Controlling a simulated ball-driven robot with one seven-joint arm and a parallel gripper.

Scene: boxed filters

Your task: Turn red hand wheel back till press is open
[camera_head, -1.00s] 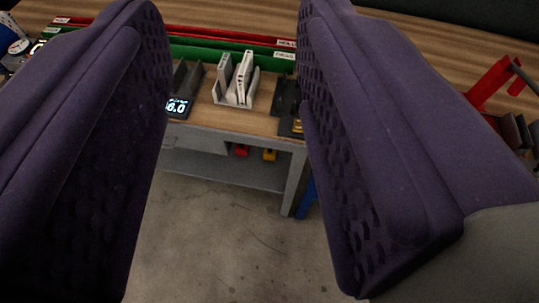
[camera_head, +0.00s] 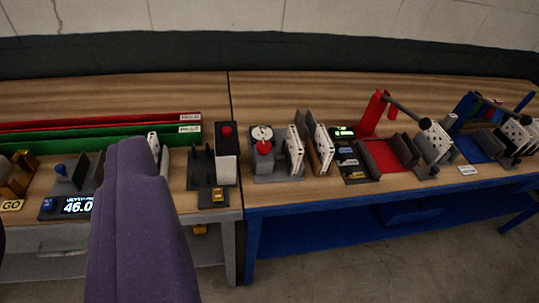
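A red press-like stand (camera_head: 374,112) is on the right bench, with a red bed and dark upright plates. One purple finger of my gripper (camera_head: 143,220) shows at lower left, far left of the red stand. A dark sliver at the left edge may be the other finger. The gripper looks open, with nothing seen held.
A similar blue stand (camera_head: 462,110) is right of the red one. A red knob with a white dial (camera_head: 262,138), white boxed panels (camera_head: 296,150) and a black block with a red button (camera_head: 226,150) are to its left. Green and red rails (camera_head: 90,132) lie on the left bench.

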